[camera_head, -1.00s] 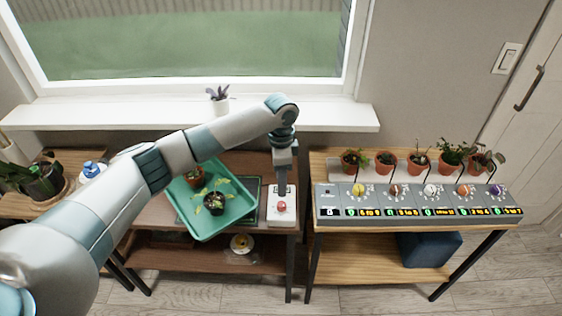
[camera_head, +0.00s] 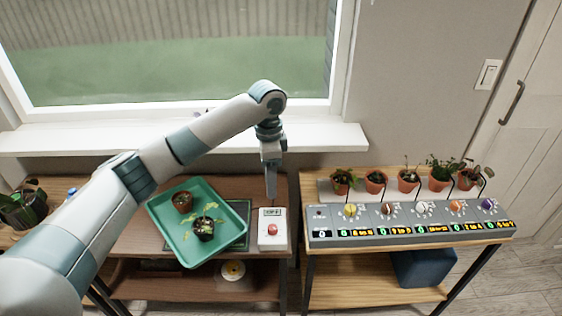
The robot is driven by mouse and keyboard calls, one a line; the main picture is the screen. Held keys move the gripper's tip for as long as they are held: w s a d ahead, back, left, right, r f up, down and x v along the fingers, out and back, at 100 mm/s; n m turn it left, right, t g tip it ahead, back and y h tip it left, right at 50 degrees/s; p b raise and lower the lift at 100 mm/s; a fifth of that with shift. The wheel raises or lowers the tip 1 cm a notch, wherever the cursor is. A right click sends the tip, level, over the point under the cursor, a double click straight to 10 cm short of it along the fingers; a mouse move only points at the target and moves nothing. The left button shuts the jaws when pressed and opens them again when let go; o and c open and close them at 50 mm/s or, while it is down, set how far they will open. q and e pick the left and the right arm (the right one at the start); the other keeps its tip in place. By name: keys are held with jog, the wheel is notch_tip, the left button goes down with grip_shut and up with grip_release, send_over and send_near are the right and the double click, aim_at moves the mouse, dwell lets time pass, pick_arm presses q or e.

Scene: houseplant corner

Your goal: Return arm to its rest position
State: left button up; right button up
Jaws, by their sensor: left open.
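My left arm reaches in from the left, and its gripper (camera_head: 271,194) points down, open, above the back edge of a white box with a red button (camera_head: 272,229). The gripper is apart from the button, and nothing shows between its fingers. The box has a small display at its top that reads like "OFF". My right gripper is not in view.
A green tray (camera_head: 241,207) with two small potted plants lies left of the box, on a brown table. On the right table, a grey control panel (camera_head: 400,233) with coloured knobs stands before several potted plants. A window sill (camera_head: 330,137) runs behind.

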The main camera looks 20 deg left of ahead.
pick_arm(q)
jog(key=shift+f, duration=0.15)
jog(key=s+d+f+n+t+h, duration=0.1)
jog(key=s+d+f+n+h, duration=0.1)
jog(key=s+d+f, duration=0.55)
jog(key=s+d+f+n+t+h, duration=0.1)
jog(key=s+d+f, duration=0.2)
jog(key=s+f, duration=0.85)
jog(key=s+a+f+n+t+y, duration=0.15)
jog(key=s+a+n, duration=0.25)
jog(key=s+a, duration=0.5)
jog(key=s+a+n+t+y, duration=0.15)
jog(key=s+a+n, duration=0.35)
jog(key=s, duration=0.9)
notch_tip(320, 180, down, 28)
jog(key=g, duration=0.2)
jog(key=s+a+f+g, duration=0.1)
jog(key=s+a+f, duration=0.1)
jog(key=s+f, duration=1.6)
jog(key=shift+s+a+f+m+g, duration=0.15)
jog(key=shift+s+a+m+g, duration=0.15)
jog(key=shift+a+m, duration=0.1)
